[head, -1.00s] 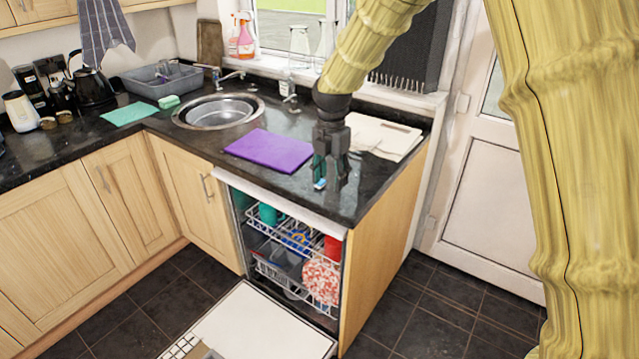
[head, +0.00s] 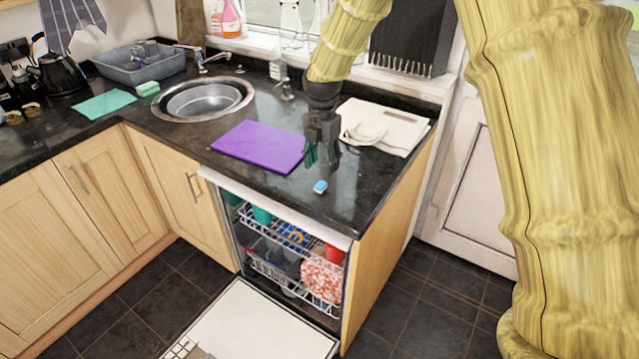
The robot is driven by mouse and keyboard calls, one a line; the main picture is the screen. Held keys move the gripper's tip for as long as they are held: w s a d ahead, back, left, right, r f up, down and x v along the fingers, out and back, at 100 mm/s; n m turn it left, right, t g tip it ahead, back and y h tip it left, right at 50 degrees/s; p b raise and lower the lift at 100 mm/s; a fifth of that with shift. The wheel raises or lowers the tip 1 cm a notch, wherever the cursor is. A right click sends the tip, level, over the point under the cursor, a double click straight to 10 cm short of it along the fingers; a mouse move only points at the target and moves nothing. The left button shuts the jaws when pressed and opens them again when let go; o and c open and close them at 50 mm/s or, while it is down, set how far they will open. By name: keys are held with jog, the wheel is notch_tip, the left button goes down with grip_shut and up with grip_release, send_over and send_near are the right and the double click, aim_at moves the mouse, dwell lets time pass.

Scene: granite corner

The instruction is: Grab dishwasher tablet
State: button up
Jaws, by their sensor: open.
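The dishwasher tablet (head: 320,187) is a small blue and white block. It lies on the dark granite counter near its front edge, above the open dishwasher. My gripper (head: 321,164) points down and is open and empty. In the picture its fingertips are just above and behind the tablet, apart from it. The exact height of the fingertips over the counter is hard to tell.
A purple board (head: 258,147) lies left of my gripper and a cream board (head: 383,127) behind it to the right. The dishwasher door (head: 250,325) is down below the counter, with dishes in the racks (head: 285,235). A sink (head: 203,99) is further back left.

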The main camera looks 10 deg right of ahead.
aim_at(322, 188)
jog(key=shift+s+f, duration=0.1)
jog(key=shift+f, duration=0.3)
jog(key=shift+w+d+f, duration=0.1)
jog(key=shift+w+f, duration=0.15)
jog(key=shift+f, duration=0.25)
jog(key=shift+w+d+f, duration=0.1)
jog(key=shift+w+f, duration=0.15)
jog(key=shift+f, duration=0.2)
jog(key=shift+s+a+f+p, duration=0.1)
jog(key=shift+s+f+p, duration=0.15)
jog(key=shift+f+p, duration=0.4)
jog(key=f, duration=0.1)
jog(key=f+p, duration=0.1)
jog(key=shift+w+f, duration=0.3)
jog(key=shift+f, duration=0.05)
jog(key=shift+s+f, duration=0.15)
jog(key=shift+f, duration=0.1)
jog(key=c, duration=0.9)
